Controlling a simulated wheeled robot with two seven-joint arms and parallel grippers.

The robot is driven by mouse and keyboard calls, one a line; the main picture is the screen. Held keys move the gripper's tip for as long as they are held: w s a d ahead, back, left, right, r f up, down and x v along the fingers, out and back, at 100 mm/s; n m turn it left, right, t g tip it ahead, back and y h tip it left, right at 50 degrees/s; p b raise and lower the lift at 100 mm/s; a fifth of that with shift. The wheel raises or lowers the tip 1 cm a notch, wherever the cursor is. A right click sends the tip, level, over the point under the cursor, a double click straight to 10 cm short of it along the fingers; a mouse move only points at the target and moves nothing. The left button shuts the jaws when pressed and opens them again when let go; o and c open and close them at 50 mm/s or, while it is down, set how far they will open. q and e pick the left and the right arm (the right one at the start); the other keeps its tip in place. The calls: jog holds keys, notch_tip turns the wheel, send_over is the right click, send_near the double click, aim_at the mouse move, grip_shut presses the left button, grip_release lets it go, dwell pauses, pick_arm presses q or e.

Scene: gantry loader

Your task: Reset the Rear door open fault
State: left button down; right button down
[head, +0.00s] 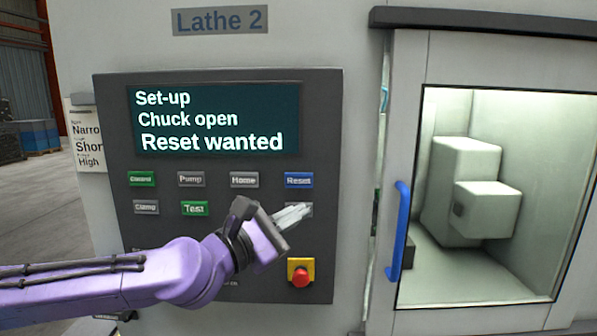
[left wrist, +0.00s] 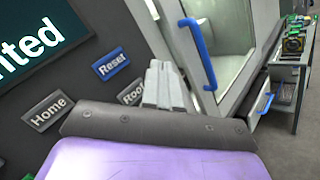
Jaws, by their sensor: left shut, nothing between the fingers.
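The lathe's control panel (head: 118,240) is dark grey. Its screen (head: 215,120) reads "Set-up", "Chuck open", "Reset wanted". The blue Reset button (head: 299,180) is at the right end of the upper button row. It also shows in the left wrist view (left wrist: 110,64), left of the fingers. My left gripper (head: 303,210) is shut and empty, its fingertips just below the Reset button. They cover part of a grey button under it, whose label starts "Roo" in the left wrist view (left wrist: 132,93). I cannot tell whether the fingertips touch the panel. My right gripper is not in view.
Grey Home (head: 244,180) and Pump (head: 191,179) buttons and a green Test button (head: 194,208) are nearby. A red stop button (head: 301,277) on yellow sits below the gripper. The machine's windowed door with a blue handle (head: 398,232) is to the right.

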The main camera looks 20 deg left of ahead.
aim_at(293, 187)
pick_arm(q)
notch_tip(293, 187, up, 2)
jog(key=shift+s+a+r, duration=0.1)
jog(key=shift+s+a, duration=0.05)
jog(key=shift+w+a+b, duration=0.4)
jog(key=shift+w, duration=1)
jog(key=shift+w+a+b, duration=0.45)
jog(key=shift+w, duration=1)
jog(key=shift+w+a+b, duration=0.4)
jog(key=shift+w, duration=1)
jog(key=shift+w+a, duration=0.1)
jog(key=shift+w, duration=0.3)
